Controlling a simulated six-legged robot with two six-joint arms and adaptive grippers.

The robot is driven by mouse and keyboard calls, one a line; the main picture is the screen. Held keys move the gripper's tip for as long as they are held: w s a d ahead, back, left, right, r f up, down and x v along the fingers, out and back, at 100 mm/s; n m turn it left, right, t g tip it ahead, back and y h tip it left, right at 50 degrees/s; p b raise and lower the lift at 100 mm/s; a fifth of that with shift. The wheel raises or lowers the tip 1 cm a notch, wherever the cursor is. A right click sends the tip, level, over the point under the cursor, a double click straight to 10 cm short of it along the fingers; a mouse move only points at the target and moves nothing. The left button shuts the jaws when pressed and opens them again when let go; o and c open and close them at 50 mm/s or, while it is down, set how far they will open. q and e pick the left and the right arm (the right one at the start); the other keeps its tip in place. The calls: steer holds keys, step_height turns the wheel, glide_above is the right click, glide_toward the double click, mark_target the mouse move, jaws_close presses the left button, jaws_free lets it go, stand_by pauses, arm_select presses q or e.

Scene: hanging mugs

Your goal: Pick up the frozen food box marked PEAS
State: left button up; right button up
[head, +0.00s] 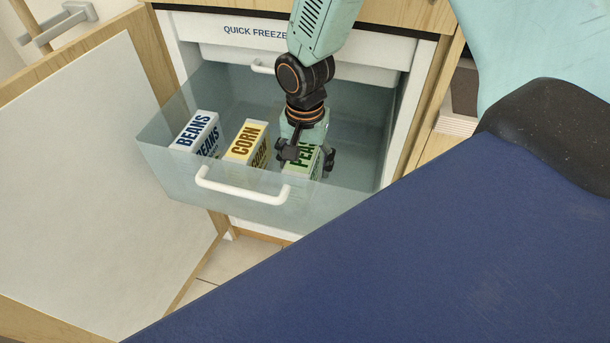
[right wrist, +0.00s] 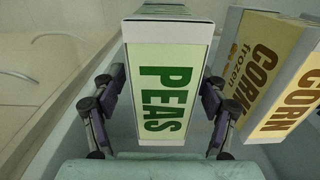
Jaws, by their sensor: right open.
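The PEAS box (head: 299,170), white with a pale green label, stands in the open freezer drawer, at the right of the row. My right gripper (head: 307,157) is down in the drawer over this box and hides part of it. In the right wrist view the PEAS box (right wrist: 163,92) sits between the two fingers of my right gripper (right wrist: 161,92). The fingers are open, one on each side, with a visible gap to the box. My left gripper is not in view.
The CORN box (head: 247,145) stands just left of the PEAS box, and the BEANS box (head: 195,135) farther left. The clear drawer (head: 160,160) has a white front handle (head: 243,190). The freezer door (head: 90,190) is open at left. The drawer's right side has free room.

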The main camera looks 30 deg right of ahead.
steer(key=shift+w+f, duration=0.1)
steer(key=shift+w, duration=0.2)
steer(key=shift+c, duration=1.1)
steer(key=shift+s, duration=0.25)
steer(key=c, duration=0.4)
steer(key=shift+w, duration=0.15)
steer(key=c, duration=0.5)
jaws_close()
